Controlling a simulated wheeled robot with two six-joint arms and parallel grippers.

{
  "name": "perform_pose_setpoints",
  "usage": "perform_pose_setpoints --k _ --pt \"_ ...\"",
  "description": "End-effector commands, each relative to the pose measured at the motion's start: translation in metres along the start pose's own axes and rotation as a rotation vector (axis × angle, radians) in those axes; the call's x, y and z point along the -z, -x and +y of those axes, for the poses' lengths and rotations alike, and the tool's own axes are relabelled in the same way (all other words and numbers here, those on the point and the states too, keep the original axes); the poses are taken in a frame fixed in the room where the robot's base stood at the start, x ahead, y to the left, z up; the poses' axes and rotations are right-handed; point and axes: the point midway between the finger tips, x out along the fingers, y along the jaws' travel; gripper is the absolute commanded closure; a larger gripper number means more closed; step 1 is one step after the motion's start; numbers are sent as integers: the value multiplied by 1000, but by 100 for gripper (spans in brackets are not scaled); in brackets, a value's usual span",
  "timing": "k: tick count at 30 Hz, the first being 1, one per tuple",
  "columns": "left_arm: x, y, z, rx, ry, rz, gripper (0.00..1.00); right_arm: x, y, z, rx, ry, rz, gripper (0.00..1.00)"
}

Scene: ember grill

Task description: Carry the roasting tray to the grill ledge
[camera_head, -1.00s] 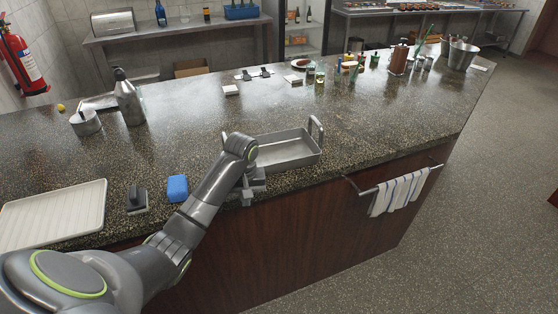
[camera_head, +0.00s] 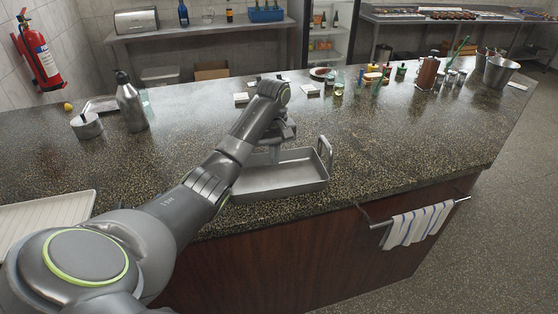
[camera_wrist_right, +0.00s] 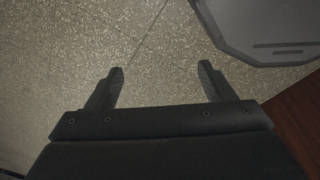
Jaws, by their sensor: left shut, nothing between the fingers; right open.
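The grey metal roasting tray (camera_head: 280,187) sits on the dark speckled counter near its front edge in the head view. Its right upright handle (camera_head: 326,153) is in plain sight; its left part is hidden behind my left arm. My left gripper (camera_head: 273,152) is shut and empty, at the tray's far side, above or just behind it; I cannot tell if it touches. My right gripper (camera_wrist_right: 160,85) is open and empty over the speckled floor in the right wrist view. I cannot make out the grill ledge.
On the counter (camera_head: 400,130) stand a steel bottle (camera_head: 131,105), a lidded pot (camera_head: 87,125), a white tray (camera_head: 45,218) and, at the far right, bottles and a bucket (camera_head: 500,72). A towel (camera_head: 418,224) hangs on the front rail. The counter right of the roasting tray is clear.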

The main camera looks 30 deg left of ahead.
Motion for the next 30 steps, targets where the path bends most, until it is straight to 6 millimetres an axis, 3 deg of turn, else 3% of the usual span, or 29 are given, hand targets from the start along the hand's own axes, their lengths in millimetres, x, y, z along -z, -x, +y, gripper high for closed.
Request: perform_pose_setpoints --k 2,5,8,12,16,21,30 --pt "0 -16 0 0 0 0 100 -18 -14 0 -1 -2 -25 24" --pt "-1 -37 0 2 1 -3 100 -26 -14 0 -2 -3 -36 24" --pt "-1 -54 0 2 -1 -5 100 -16 -6 0 -1 -2 -24 24" --pt "-1 -84 0 2 0 -4 100 11 -2 0 0 2 18 24" --pt "-18 -80 0 -1 -4 2 100 21 9 0 1 3 31 24" --pt "-34 -82 0 0 -3 0 100 15 17 1 0 2 20 24" --pt "-41 -83 0 0 -1 1 100 -2 19 2 -1 -1 -4 24"
